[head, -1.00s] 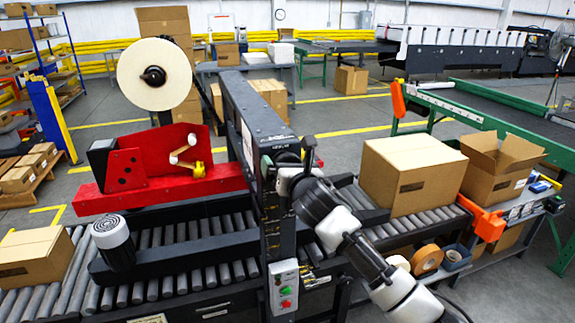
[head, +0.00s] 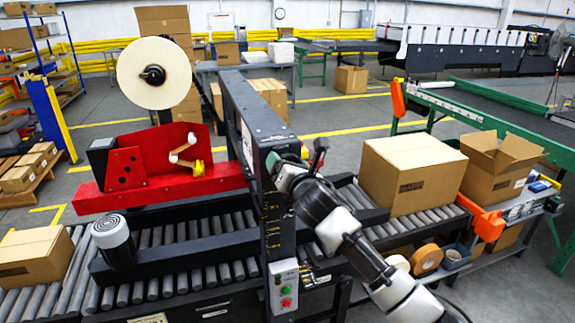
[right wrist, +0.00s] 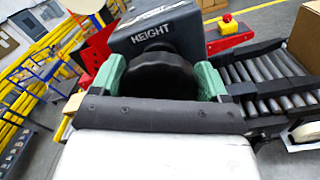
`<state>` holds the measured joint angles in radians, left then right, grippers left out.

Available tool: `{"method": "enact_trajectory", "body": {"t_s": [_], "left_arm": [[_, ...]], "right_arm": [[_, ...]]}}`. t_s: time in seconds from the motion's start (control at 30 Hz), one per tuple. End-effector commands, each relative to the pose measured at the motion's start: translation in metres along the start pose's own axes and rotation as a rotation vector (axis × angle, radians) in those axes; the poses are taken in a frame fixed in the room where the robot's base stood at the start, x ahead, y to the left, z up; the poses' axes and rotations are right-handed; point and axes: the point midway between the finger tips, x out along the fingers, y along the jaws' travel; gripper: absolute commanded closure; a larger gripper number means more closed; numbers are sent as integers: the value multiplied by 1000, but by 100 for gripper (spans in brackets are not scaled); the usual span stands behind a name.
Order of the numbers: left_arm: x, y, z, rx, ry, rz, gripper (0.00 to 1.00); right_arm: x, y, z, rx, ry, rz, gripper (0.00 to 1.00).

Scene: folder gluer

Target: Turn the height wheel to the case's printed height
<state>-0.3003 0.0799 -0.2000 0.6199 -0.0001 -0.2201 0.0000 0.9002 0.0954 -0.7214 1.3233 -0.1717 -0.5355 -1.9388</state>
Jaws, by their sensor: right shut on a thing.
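The black height wheel (right wrist: 160,76) sits on the dark housing marked HEIGHT (right wrist: 165,33) in the right wrist view. My right gripper (right wrist: 166,80) has a green finger on each side of the wheel and is shut on it. In the head view, my right gripper (head: 296,160) is at the side of the machine's dark upright frame (head: 250,110) and hides most of the wheel. A closed cardboard case (head: 415,172) stands on the rollers to the right; the dark print on its side is too small to read. My left gripper is not in view.
An open carton (head: 497,165) stands beyond the case, near an orange bracket (head: 487,220). A red tape head (head: 155,160) is left of the frame. Tape rolls (head: 427,259) lie on the lower shelf.

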Motion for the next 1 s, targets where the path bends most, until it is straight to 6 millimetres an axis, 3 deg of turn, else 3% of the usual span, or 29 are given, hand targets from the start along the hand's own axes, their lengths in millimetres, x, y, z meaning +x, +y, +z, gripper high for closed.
{"method": "enact_trajectory", "body": {"t_s": [1.0], "left_arm": [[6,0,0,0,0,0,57]], "right_arm": [[0,-4,-4,958,-27,5,48]]}}
